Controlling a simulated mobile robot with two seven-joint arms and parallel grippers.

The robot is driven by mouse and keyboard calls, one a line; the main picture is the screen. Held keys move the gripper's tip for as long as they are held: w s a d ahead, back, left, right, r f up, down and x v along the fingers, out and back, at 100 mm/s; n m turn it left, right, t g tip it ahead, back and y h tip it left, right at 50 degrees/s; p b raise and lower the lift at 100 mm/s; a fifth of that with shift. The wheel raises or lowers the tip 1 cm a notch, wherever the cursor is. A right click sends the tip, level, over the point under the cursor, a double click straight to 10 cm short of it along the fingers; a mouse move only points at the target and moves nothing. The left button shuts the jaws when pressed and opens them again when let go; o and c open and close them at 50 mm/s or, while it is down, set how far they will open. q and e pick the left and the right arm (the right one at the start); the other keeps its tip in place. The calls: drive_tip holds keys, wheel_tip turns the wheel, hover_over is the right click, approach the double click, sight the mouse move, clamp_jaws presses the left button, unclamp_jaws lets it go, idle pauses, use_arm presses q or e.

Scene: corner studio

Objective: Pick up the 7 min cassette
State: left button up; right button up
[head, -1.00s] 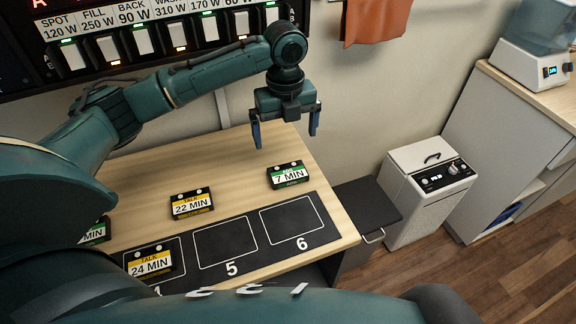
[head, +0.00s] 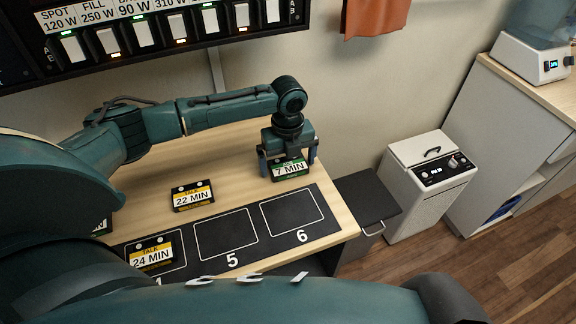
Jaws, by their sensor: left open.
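The 7 min cassette (head: 291,170), black with a white and green label, lies on the wooden table (head: 150,178) behind slot 6. My left gripper (head: 288,166) is right over it, pointing down, with its fingers open on the left and right sides of the cassette. The gripper hides the cassette's top edge. I cannot tell whether the fingers touch it. My right gripper is not in the head view.
The 22 min cassette (head: 193,196) lies to the left, and the 24 min cassette (head: 151,257) lies on the black slot mat (head: 262,246). Slots 5 and 6 are empty. A switch panel (head: 165,31) hangs on the wall behind. A white box unit (head: 428,185) stands to the right.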

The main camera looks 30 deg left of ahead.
use_arm(q)
drive_tip(key=shift+c, duration=0.2)
drive_tip(key=c, duration=0.8)
drive_tip(key=shift+c, duration=0.2)
